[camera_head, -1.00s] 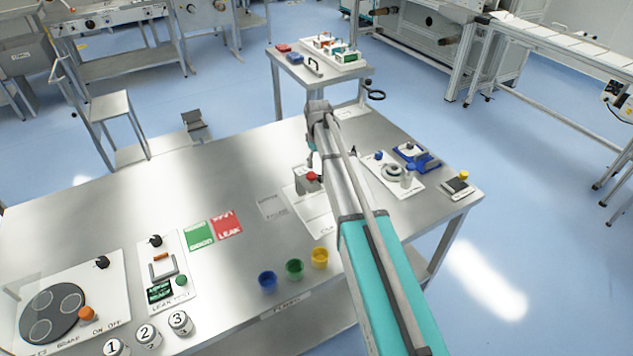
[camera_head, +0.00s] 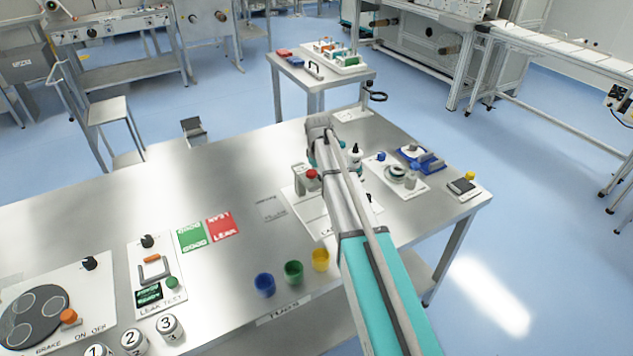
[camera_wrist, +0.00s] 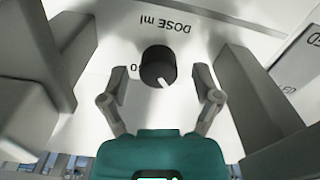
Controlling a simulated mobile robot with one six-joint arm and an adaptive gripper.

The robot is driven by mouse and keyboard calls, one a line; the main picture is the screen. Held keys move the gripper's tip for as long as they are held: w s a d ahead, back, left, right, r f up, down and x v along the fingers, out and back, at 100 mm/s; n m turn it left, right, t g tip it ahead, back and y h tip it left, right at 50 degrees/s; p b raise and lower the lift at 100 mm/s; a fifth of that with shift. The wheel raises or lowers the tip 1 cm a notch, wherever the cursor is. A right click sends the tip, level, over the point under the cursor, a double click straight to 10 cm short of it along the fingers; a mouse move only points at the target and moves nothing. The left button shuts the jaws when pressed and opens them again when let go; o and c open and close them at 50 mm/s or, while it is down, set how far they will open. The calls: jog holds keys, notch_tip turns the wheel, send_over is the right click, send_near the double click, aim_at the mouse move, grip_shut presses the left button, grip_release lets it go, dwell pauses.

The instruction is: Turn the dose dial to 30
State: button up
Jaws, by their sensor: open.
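In the wrist view, the dose dial (camera_wrist: 158,66) is a round black knob with a white pointer mark on its lower edge, angled slightly right. The inverted label "DOSE ml" (camera_wrist: 160,28) is printed on the white panel beyond it, and a "0" is legible at its left. My gripper (camera_wrist: 160,84) is open, with one finger on each side of the dial's near part. I see gaps between fingers and knob; depth is hard to judge. In the head view my arm hides the dial and the fingers.
Grey upright parts (camera_wrist: 250,85) stand close on the right in the wrist view, with others on the left. In the head view, a red button (camera_head: 311,174) is left of my arm. Blue (camera_head: 264,285), green (camera_head: 293,272) and yellow (camera_head: 320,259) cups stand near the table's front.

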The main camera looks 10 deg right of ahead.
jog(key=shift+f, duration=0.25)
jog(key=c, duration=1.1)
jog(key=shift+a, duration=0.35)
grip_shut()
jog(key=shift+d, duration=0.25)
jog(key=shift+m, duration=0.3)
jog(key=shift+s+d+m, duration=0.1)
jog(key=shift+s+m, duration=0.05)
jog(key=shift+m, duration=2.45)
